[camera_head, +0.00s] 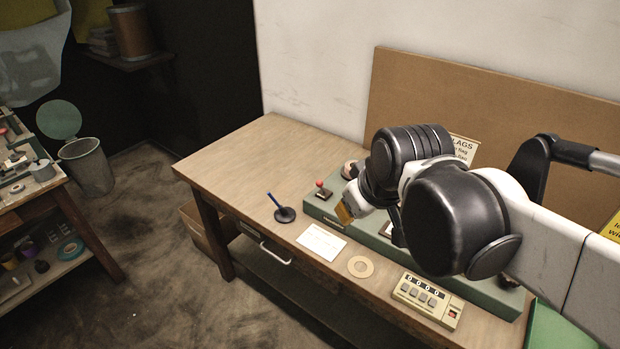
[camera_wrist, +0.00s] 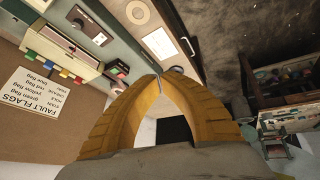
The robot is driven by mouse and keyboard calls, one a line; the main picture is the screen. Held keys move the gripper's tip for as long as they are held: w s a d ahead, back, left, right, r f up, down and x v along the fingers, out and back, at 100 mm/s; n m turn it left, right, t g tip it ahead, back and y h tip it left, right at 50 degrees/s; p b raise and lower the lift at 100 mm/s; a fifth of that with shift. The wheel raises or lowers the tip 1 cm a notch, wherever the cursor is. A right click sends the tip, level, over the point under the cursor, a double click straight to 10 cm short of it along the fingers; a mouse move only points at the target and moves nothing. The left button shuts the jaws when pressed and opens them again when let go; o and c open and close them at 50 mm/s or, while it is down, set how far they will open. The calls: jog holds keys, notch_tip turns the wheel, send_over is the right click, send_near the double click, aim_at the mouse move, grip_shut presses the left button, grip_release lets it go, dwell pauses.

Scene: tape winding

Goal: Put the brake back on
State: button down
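A green machine base (camera_head: 345,226) lies along the workbench. On its left end is a small dark block with a red knob (camera_head: 320,184), which may be the brake; I cannot tell its setting. My gripper (camera_head: 344,214) hangs over the base, right of and below the red knob in the head view. In the wrist view its yellow fingers (camera_wrist: 161,76) meet at their tips, with nothing seen between them. My arm hides much of the base's middle and right. In the wrist view, a dark dial (camera_wrist: 77,22) shows on a green surface.
On the wooden bench (camera_head: 240,160) lie a blue pen in a black stand (camera_head: 284,213), a white card (camera_head: 321,242), a tan ring (camera_head: 360,266) and a counter box (camera_head: 427,300). A brown board (camera_head: 400,85) stands behind. The bench's left end is clear.

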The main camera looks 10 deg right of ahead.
jog(key=w+a+r+n+g+p, duration=0.1)
jog(key=w+n+p, duration=0.15)
jog(key=w, duration=0.45)
jog(key=w+a+r+n+g+p, duration=0.1)
jog(key=w+n, duration=0.3)
jog(key=w, duration=0.3)
jog(key=w+a+f+n+g+p, duration=0.1)
jog(key=w+a+f+n+p, duration=0.2)
jog(key=w+f+n, duration=0.4)
jog(key=w+f, duration=0.1)
jog(key=w, duration=0.5)
jog(key=shift+f+g+y, duration=0.15)
jog(key=shift+g+y, duration=0.15)
jog(key=shift+y, duration=0.1)
jog(key=f+b, duration=0.1)
jog(key=f, duration=0.2)
jog(key=w+d+f+b, duration=0.1)
jog(key=f, duration=0.2)
jog(key=d+f+b, duration=0.1)
jog(key=f, duration=0.2)
jog(key=shift+w+b, duration=0.35)
jog(key=shift+w, duration=0.05)
jog(key=shift+d+r, duration=0.1)
jog(key=shift+d, duration=0.25)
